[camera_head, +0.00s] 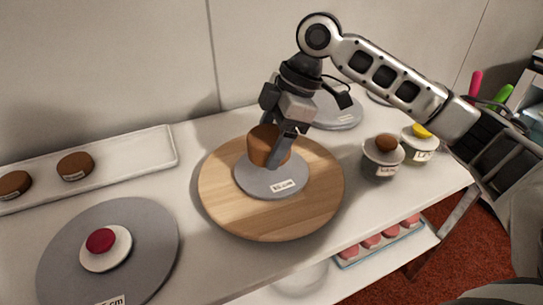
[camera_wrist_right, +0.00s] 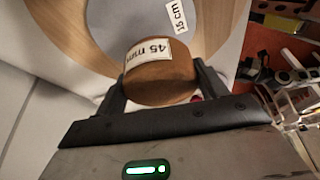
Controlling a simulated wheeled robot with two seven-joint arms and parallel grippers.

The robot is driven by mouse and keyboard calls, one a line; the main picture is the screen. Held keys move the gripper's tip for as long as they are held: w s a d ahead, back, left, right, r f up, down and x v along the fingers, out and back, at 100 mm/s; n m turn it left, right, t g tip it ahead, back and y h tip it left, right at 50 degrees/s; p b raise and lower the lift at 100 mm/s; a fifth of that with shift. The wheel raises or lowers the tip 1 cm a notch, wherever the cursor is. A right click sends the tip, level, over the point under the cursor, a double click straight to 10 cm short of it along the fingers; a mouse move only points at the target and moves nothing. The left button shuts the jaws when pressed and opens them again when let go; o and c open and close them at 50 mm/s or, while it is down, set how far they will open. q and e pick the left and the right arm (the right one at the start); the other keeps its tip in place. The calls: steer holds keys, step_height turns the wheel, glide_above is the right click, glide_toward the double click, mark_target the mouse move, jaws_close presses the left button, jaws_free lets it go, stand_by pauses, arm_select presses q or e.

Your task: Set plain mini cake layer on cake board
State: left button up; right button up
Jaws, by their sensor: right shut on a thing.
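A plain brown mini cake layer (camera_head: 264,146) is gripped by my right gripper (camera_head: 283,152) over the grey cake board (camera_head: 262,186). In the right wrist view the layer (camera_wrist_right: 160,82) carries a "45 mm" label and sits between both fingers of the right gripper (camera_wrist_right: 160,88). The board, labelled 15 cm, lies on a round wooden turntable (camera_head: 322,205). The layer is above the rear part of the board; I cannot tell whether it touches. My left gripper is not in view.
A white tray (camera_head: 130,147) at the left holds two brown layers. A large grey disc (camera_head: 60,262) bears a white and red cake. Two lidded jars (camera_head: 382,160) stand right of the turntable. Another grey disc (camera_head: 340,113) lies behind. Pink items sit on the lower shelf.

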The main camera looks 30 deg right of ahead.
steer(key=shift+w+d+f, duration=0.35)
steer(key=shift+w+f, duration=0.2)
steer(key=shift+f, duration=0.25)
steer(key=shift+w+d+f, duration=0.1)
steer(key=shift+f, duration=1.55)
steer(key=shift+f, duration=0.1)
steer(key=o, duration=1)
steer(key=p+v, duration=0.1)
steer(key=v, duration=1.1)
steer(key=shift+d, duration=0.1)
